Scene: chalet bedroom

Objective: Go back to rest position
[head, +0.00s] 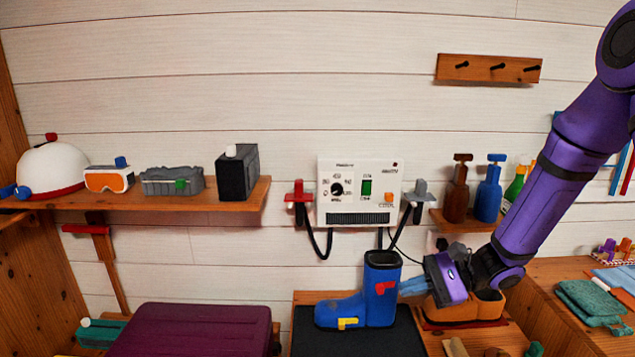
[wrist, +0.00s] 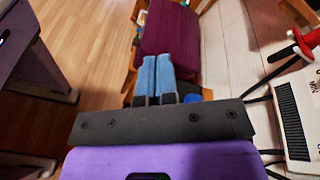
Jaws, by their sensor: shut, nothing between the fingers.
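My purple arm reaches in from the upper right in the head view. My gripper (head: 408,287) is low, just right of the blue boot (head: 380,290), with its light-blue fingers pointing left. Whether the fingertips touch the boot's shaft cannot be told. In the wrist view my gripper (wrist: 157,62) has its two blue fingers side by side, shut and empty. The boot stands upright on a dark mat (head: 302,340), with red and yellow clips on it. The fingers and gripper body hide most of what lies beneath them in the wrist view.
A white wall panel (head: 359,208) with hanging cables is above the boot. A maroon case (head: 190,330) is at the lower left and also shows in the wrist view (wrist: 172,30). Orange-brown shoes (head: 488,305) are close under my gripper. A small shelf (head: 465,222) holds bottles.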

